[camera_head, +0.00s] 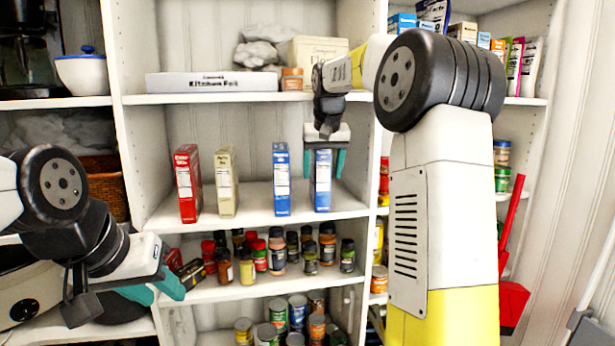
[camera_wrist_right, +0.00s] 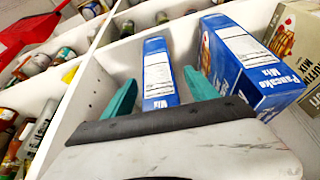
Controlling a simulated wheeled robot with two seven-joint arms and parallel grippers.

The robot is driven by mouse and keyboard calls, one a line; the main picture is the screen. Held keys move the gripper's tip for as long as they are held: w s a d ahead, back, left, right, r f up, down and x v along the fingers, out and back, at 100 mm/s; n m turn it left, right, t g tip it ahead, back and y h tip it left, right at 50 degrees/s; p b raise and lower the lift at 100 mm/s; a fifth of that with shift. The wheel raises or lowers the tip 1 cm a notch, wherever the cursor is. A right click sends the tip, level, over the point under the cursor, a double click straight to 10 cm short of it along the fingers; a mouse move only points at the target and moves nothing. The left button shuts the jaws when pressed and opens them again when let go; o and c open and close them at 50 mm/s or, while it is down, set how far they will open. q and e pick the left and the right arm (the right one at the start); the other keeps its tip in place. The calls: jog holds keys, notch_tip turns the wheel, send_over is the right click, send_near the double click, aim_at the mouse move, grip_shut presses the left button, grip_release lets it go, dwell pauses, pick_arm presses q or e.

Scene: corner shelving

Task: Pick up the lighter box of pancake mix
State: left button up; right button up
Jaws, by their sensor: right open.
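Two blue boxes stand upright on the middle shelf: a left one (camera_head: 282,185) and a right one (camera_head: 322,195). The left one reads "Pancake Mix" in the right wrist view (camera_wrist_right: 245,62); the right one also shows there (camera_wrist_right: 157,75). Which is lighter cannot be seen. My right gripper (camera_head: 325,164) is open, with its teal fingers on either side of the right blue box; contact cannot be made out. Its fingers also frame that box in the wrist view (camera_wrist_right: 160,93). My left gripper (camera_head: 155,288) is low at the left, fingers apart and empty.
A red box (camera_head: 188,184) and a beige box (camera_head: 226,183) stand to the left on the same shelf (camera_head: 252,208). Several spice jars (camera_head: 277,252) fill the shelf below. A kitchen foil box (camera_head: 212,82) lies above. An upright shelf divider is close to the right blue box.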

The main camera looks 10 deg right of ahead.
jog(key=shift+x, duration=0.9)
jog(key=shift+c, duration=0.5)
jog(key=c, duration=1.3)
jog(key=shift+r, duration=0.1)
jog(key=shift+r, duration=0.5)
notch_tip(320, 180, up, 3)
jog(key=shift+f, duration=0.15)
jog(key=s, duration=1)
jog(key=s+d+r, duration=0.1)
jog(key=s, duration=0.5)
jog(key=shift+r, duration=0.1)
